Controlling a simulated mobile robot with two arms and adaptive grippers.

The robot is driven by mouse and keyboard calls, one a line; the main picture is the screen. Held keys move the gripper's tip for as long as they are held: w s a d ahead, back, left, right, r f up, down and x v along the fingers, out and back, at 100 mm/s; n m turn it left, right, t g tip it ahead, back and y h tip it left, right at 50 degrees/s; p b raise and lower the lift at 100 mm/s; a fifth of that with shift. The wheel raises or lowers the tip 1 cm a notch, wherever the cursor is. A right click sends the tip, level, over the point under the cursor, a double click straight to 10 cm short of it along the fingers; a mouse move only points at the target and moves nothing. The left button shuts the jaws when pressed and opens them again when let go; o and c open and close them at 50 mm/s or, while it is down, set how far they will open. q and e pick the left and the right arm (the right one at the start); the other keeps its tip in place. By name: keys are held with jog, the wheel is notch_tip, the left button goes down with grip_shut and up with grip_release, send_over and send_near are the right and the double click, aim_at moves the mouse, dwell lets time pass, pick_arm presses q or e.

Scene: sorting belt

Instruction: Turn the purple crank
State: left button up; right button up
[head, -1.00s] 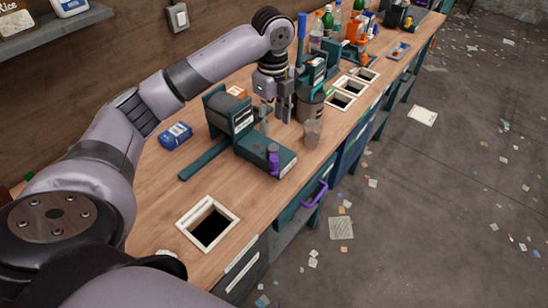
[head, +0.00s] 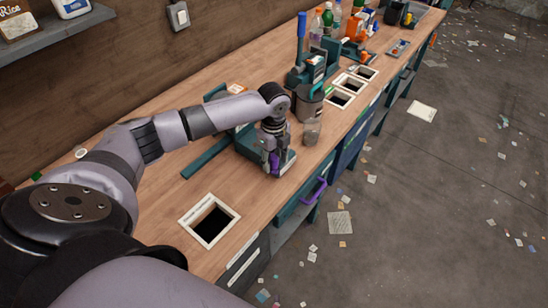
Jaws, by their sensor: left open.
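Only part of the crank shows in the head view. My left forearm hides much of the machine. My right gripper is not in view.
A clear cup (head: 312,131) and a dark canister (head: 307,103) stand just beyond the machine. A white-framed square hole (head: 232,208) opens nearer me. Bottles and other machines line the far bench.

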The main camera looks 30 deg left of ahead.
pick_arm(q)
jog(key=shift+c, duration=0.5)
grip_shut()
dwell(0.4)
